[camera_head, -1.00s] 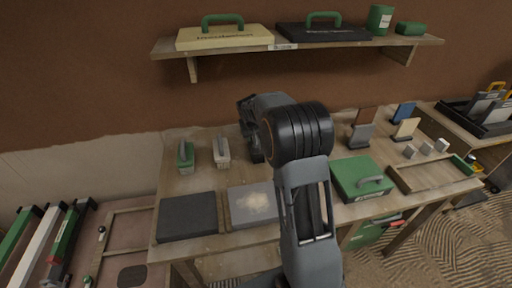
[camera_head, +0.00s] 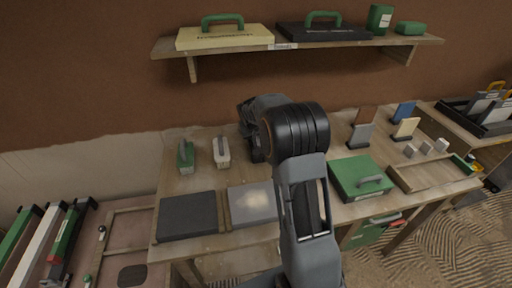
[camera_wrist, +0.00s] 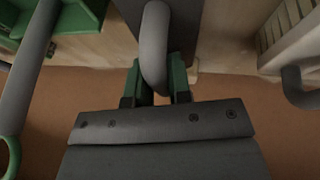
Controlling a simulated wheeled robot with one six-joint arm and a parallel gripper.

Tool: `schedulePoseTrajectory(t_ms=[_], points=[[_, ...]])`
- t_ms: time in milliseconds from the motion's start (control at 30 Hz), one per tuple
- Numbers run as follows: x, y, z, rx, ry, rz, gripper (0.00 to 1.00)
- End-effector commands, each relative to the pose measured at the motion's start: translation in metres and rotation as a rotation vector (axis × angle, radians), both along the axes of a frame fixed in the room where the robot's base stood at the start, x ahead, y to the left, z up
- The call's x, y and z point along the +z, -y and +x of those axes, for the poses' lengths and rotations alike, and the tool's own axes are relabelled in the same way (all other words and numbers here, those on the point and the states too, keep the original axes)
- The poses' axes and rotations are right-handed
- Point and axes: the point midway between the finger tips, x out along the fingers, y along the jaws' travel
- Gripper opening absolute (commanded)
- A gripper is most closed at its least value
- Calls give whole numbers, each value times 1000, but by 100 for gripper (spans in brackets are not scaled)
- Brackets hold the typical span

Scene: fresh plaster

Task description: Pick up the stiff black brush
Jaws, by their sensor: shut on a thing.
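The black brush shows in the wrist view as a dark body (camera_wrist: 187,22) with a curved grey handle (camera_wrist: 154,42). My gripper (camera_wrist: 161,76) has its two green-padded fingers closed on both sides of that handle. In the head view my arm and wrist hide the brush and the fingertips, so I cannot tell there whether the brush touches the table.
A pale brush (camera_head: 221,153) and a green brush (camera_head: 186,157) stand to the left on the workbench. A green case (camera_head: 352,180) lies to the right. Dark (camera_head: 187,216) and grey (camera_head: 240,211) boards lie in front. A loaded shelf (camera_head: 345,47) hangs above.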

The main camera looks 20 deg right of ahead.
Motion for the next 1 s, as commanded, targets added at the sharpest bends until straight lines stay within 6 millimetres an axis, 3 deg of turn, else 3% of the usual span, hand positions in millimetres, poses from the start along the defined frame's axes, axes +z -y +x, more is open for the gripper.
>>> schedulePoseTrajectory(t_ms=[567, 767, 1000], points=[[8, 0, 0, 0, 2, -1, 0], [34, 0, 1, -1, 5, 0, 0], [79, 16, -36, -3, 8, -2, 0]])
